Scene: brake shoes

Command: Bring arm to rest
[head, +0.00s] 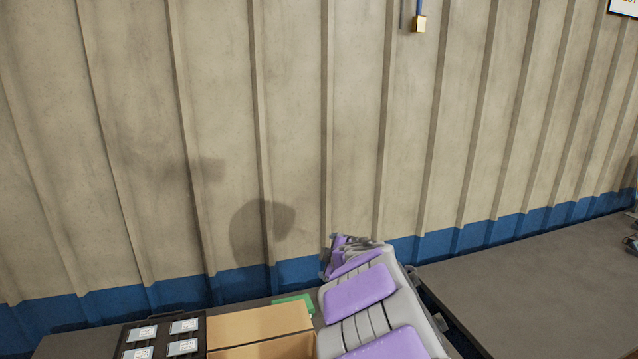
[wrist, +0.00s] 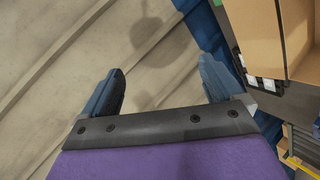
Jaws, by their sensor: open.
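My gripper (wrist: 165,82) shows in the wrist view with its two dark blue fingers wide apart. Nothing is between the fingers, only the beige wall and a strip of floor or blue wall base beyond them. In the head view my purple and grey arm lies at the bottom centre, low over the table and close to the wall. The gripper's fingers cannot be made out there.
A cardboard box (head: 262,326) stands left of my arm; it also shows in the wrist view (wrist: 254,35). Left of it is a black tray (head: 199,338) with several pale labelled pieces. A green object (head: 294,302) is behind. A dark tabletop (head: 540,280) at right is mostly bare.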

